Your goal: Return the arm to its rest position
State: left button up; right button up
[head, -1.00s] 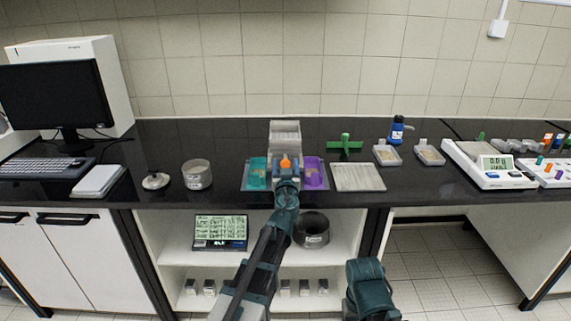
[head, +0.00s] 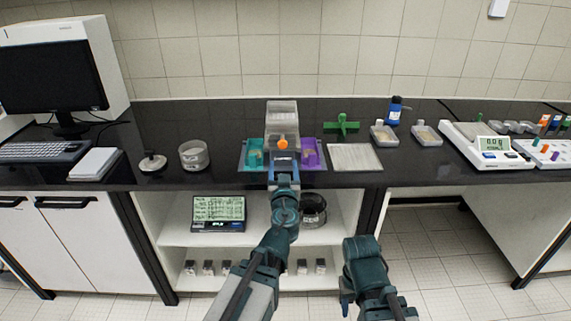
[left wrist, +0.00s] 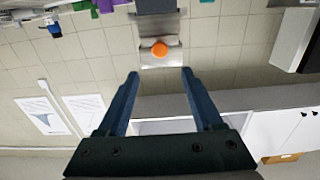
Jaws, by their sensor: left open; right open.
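My left gripper (head: 284,178) is in front of the bench edge, before the sieve shaker (head: 282,112) with its orange knob (head: 282,143). In the left wrist view its two fingers (left wrist: 160,74) are spread with nothing between them. The orange knob (left wrist: 159,49) is beyond the fingertips, apart from them.
A teal container (head: 254,155) and a purple one (head: 311,155) flank the shaker. A pale flat plate (head: 354,157) lies right of them. A round metal pan (head: 194,155) stands left. The bench's front edge and the shelf below, with a dark ring (head: 313,209), are near my arms.

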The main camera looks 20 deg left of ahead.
pick_arm(q)
jog(key=s+d+f+g+y+p, duration=0.15)
jog(key=s+f+g+p, duration=0.25)
jog(key=s+f+g, duration=0.65)
jog(key=s+d+f+m+g+h+p, duration=0.1)
jog(key=s+d+f+m+g+h, duration=0.1)
jog(key=s+d, duration=0.4)
jog(key=s+d+f+m+g+h, duration=0.3)
jog(key=s+d+m+g, duration=0.2)
jog(key=s, duration=0.3)
jog(key=shift+s+d+f+p, duration=0.2)
jog(key=shift+d+f+p, duration=0.15)
jog(key=shift+d, duration=0.1)
